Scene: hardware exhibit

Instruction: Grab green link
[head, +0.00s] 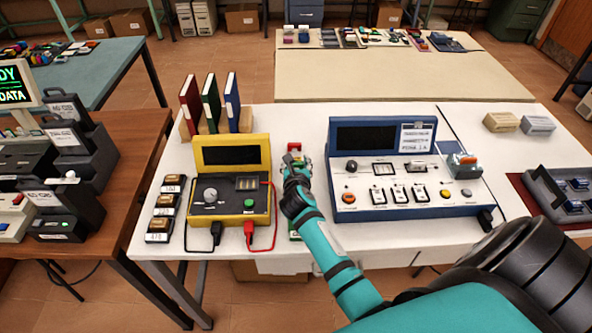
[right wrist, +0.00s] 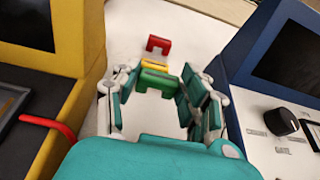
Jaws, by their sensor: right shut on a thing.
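The green link (right wrist: 158,80) is a small U-shaped piece between the fingers of my right gripper (right wrist: 158,88) in the right wrist view. The right gripper is shut on it, with a finger at each side. A yellow link (right wrist: 154,66) and a red link (right wrist: 158,45) lie just beyond it in a row. In the head view my right gripper (head: 295,172) reaches down between the yellow case and the blue console, and it hides most of the links. The red link (head: 294,147) shows past it. My left gripper is not in view.
The open yellow case (head: 232,150) stands close on the left, with black and red leads at its front. The blue console (head: 385,135) stands close on the right. Three binders (head: 210,103) stand behind the case. Free white tabletop (head: 290,118) lies behind the links.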

